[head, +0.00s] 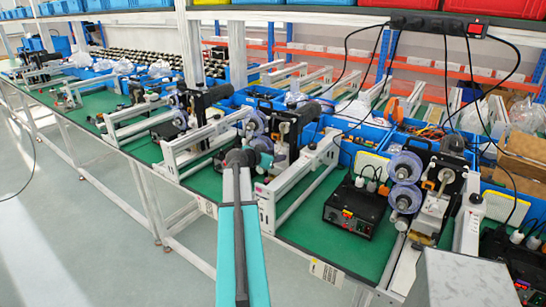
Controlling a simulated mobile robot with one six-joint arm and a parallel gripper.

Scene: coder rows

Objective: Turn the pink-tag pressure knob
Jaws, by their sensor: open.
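My teal arm reaches forward from the bottom middle to the coder row on the green bench. Its dark wrist joint and my gripper (265,160) are beside the middle coder machine (285,130), which has blue-purple rollers. The gripper is small here and its fingertips are hard to separate from the machine behind; it appears open, with nothing seen held. A small pinkish mark shows near the end of the white side frame (268,192), just right of my arm. I cannot tell whether it is the pink tag. No pressure knob can be made out clearly.
Another coder (430,185) stands to the right, with a black control box (355,208) between. More coders line the bench to the left. Blue bins (375,135) stand behind. Black cables hang from a power strip (425,22). A grey metal box (460,278) is at lower right. The floor at left is clear.

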